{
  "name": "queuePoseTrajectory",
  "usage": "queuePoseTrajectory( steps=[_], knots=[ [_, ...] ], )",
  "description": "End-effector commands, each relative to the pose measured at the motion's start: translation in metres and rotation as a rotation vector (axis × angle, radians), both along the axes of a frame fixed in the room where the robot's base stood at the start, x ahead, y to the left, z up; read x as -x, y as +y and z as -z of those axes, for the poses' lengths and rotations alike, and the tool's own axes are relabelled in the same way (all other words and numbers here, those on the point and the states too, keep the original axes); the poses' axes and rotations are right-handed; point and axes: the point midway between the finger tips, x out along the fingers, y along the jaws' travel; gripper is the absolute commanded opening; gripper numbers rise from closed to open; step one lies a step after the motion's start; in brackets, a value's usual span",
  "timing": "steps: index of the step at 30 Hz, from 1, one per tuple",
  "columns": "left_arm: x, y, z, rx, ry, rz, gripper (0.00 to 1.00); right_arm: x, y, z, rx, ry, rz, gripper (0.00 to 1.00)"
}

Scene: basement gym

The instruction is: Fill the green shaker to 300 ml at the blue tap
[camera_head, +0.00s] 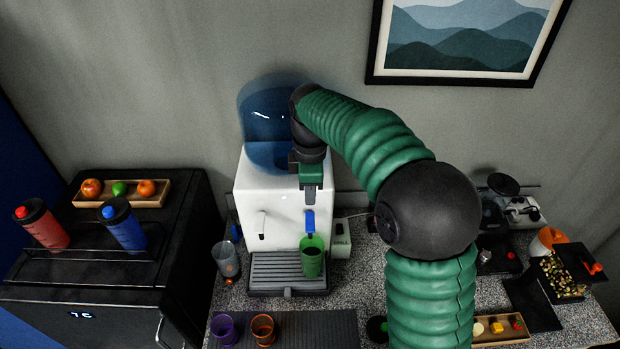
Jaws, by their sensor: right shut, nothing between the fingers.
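The green shaker (313,263) stands upright on the drip tray (288,272) of a white water dispenser (269,186), under the blue tap (310,220). Its body is see-through green; I cannot read a water level or a 300 ml mark from here. My right gripper (311,190) reaches down from above, just over the blue tap's lever. It is shut and empty, its fingertips at or very near the lever's top; I cannot tell whether they touch or press it. No water stream is clear. My left gripper is out of view.
A white tap (261,225) sits left of the blue one. A blue bottle (268,125) tops the dispenser. A grey cup (227,260) stands left of the tray. Purple (224,330) and orange (263,329) cups stand in front on a dark mat. My right arm covers the counter's middle right.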

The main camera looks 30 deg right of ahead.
Motion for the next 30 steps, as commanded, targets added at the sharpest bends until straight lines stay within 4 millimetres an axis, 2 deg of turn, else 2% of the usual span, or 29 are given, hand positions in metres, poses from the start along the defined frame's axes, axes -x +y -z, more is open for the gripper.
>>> queuePoseTrajectory(
  steps=[3, 6, 10, 15, 30],
  knots=[
    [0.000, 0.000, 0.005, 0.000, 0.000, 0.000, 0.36, 0.000, 0.001, -0.028, 0.001, -0.004, 0.000, 0.00],
    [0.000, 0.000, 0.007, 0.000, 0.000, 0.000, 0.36, 0.002, 0.002, -0.048, 0.000, -0.002, -0.001, 0.00],
    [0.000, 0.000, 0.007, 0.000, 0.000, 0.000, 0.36, 0.003, 0.002, -0.065, 0.000, 0.000, -0.001, 0.00],
    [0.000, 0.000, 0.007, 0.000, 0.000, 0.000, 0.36, 0.004, 0.003, -0.072, 0.000, 0.001, -0.001, 0.00],
    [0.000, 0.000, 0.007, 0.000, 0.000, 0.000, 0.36, 0.004, 0.003, -0.071, 0.000, 0.001, 0.000, 0.00]
  ],
)
